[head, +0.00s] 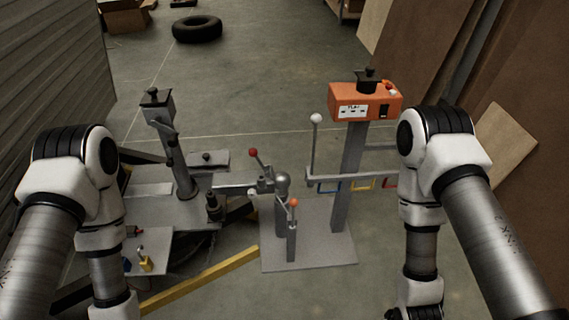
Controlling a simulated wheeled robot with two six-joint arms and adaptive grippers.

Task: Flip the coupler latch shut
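The grey trailer coupler (265,187) sits at the middle of the head view, at the end of a grey tongue. A round grey ball-shaped top (282,181) is beside it. A lever with a red knob (253,152) sticks up from the coupler, tilted to the left; it looks like the latch, raised. A second lever with an orange knob (294,202) stands on a short post just in front. My two arms come down at the left and right, well apart from the coupler.
An orange control box (350,108) stands on a grey post at the right, beside a white-knobbed lever (316,118). A grey jack post (175,155) stands at the left. A yellow bar (200,283) and a padlock (146,264) lie lower left. Floor behind is mostly clear.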

